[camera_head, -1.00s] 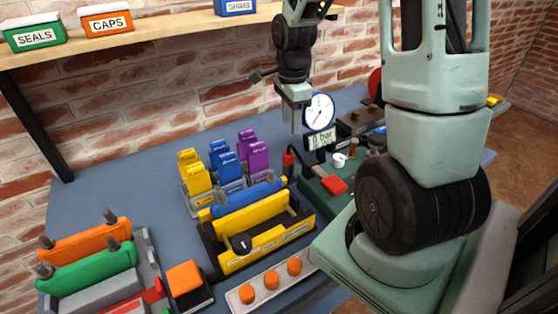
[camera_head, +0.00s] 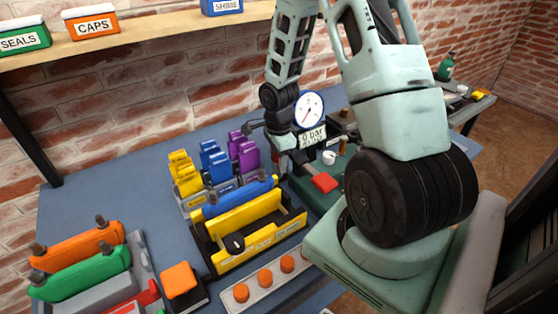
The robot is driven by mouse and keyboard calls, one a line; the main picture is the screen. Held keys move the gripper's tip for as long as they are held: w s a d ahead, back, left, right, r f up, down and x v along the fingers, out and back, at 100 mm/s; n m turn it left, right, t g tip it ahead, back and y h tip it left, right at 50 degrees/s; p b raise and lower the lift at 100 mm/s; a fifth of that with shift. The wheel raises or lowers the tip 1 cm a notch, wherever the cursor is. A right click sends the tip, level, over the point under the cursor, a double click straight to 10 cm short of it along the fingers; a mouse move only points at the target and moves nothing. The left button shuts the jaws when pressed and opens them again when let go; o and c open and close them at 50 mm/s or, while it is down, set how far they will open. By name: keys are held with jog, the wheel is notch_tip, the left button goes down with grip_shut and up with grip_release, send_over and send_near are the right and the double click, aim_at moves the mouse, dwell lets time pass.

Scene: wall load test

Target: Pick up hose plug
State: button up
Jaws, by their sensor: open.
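No part is clearly marked as the hose plug, and I cannot tell for sure which one it is. Several orange round caps (camera_head: 241,292) sit in a pale strip at the bench's front. A small white cylinder (camera_head: 328,158) stands on the green test unit (camera_head: 312,196), near a red lever (camera_head: 325,182). My gripper (camera_head: 291,165) is low over the back of the bench, between the purple blocks (camera_head: 246,157) and the gauge (camera_head: 309,110). Its jaws are open, with the fingertips small and partly hidden among the parts. I see nothing held.
Yellow blocks (camera_head: 187,180) and blue blocks (camera_head: 217,165) stand left of the gripper. A black and yellow fixture (camera_head: 255,236) is in front. A wooden shelf (camera_head: 140,35) runs along the brick wall. The back left bench is clear.

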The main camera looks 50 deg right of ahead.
jog(key=shift+f, duration=0.6)
jog(key=c, duration=0.8)
jog(key=shift+r, duration=0.1)
notch_tip(320, 180, up, 10)
jog(key=shift+f, duration=0.1)
